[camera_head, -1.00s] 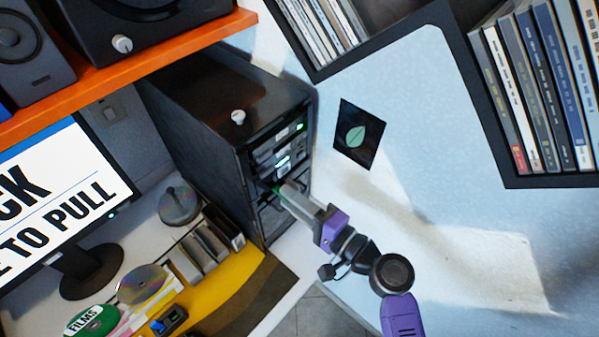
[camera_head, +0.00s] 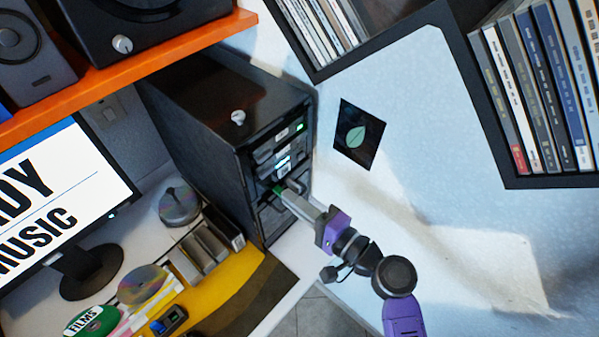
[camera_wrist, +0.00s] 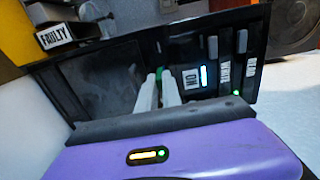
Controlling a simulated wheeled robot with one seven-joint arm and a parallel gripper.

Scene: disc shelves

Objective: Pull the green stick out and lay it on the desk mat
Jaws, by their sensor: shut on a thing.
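The green stick (camera_head: 277,189) shows as a small bit of green at the front of the black computer tower (camera_head: 205,130). In the wrist view, green (camera_wrist: 159,72) shows between my fingertips. My gripper (camera_head: 285,195) is shut on the stick, its fingers reaching up and left to the tower's front; the fingers hide most of the stick. I cannot tell how much of the stick is still inside the tower. My gripper's two pale fingers also show in the wrist view (camera_wrist: 158,88). The yellow and dark desk mat (camera_head: 232,283) lies on the desk, below the tower in the picture.
Grey cases (camera_head: 205,250), a disc spindle (camera_head: 180,205), a loose disc (camera_head: 143,284) and a green FILMS disc (camera_head: 92,321) stand or lie on the desk. A monitor (camera_head: 60,205) is at left. An orange shelf (camera_head: 130,75) hangs above. The mat's right part is bare.

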